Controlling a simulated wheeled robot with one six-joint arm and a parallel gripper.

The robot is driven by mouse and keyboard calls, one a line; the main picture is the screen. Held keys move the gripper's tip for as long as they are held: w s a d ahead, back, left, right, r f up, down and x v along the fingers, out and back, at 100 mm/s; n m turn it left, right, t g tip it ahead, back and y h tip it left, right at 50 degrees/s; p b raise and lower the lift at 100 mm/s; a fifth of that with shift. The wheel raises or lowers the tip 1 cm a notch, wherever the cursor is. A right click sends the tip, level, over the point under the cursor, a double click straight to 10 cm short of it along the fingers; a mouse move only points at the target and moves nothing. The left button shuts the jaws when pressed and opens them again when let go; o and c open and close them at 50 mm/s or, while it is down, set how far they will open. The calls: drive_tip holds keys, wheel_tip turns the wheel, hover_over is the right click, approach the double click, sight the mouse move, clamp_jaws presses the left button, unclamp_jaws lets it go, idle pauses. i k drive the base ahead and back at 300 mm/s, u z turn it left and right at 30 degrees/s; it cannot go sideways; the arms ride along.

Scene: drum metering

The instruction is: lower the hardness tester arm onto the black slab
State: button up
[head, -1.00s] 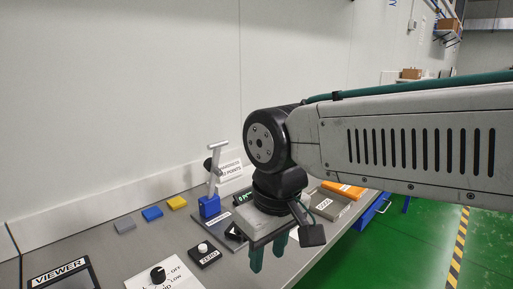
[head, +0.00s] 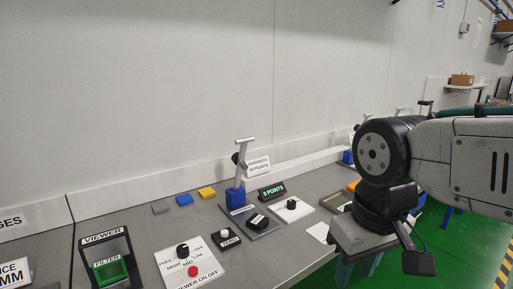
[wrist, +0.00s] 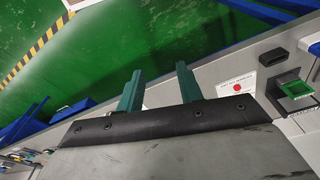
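The hardness tester (head: 236,199) has a blue base on the bench, and its pale tester arm (head: 242,165) stands raised, tilted slightly, with a crossbar on top. My gripper (head: 357,268) is at the right, above the bench's front edge and well away from the tester, pointing down. In the wrist view its two green fingers (wrist: 160,84) are apart with nothing between them. The tester is not recognisable in the wrist view.
A display reading points (head: 272,191) and a hardness sign (head: 258,165) stand by the tester. A ZERO button box (head: 227,237), a white knob panel (head: 190,268) and a viewer (head: 105,262) are nearer left. Blue (head: 184,200), yellow (head: 207,192) and grey blocks lie behind.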

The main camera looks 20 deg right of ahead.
sight(238, 158)
drive_tip(key=i, duration=0.5)
drive_tip(key=z, duration=1.8)
drive_tip(key=k, duration=0.15)
drive_tip(key=u, duration=0.65)
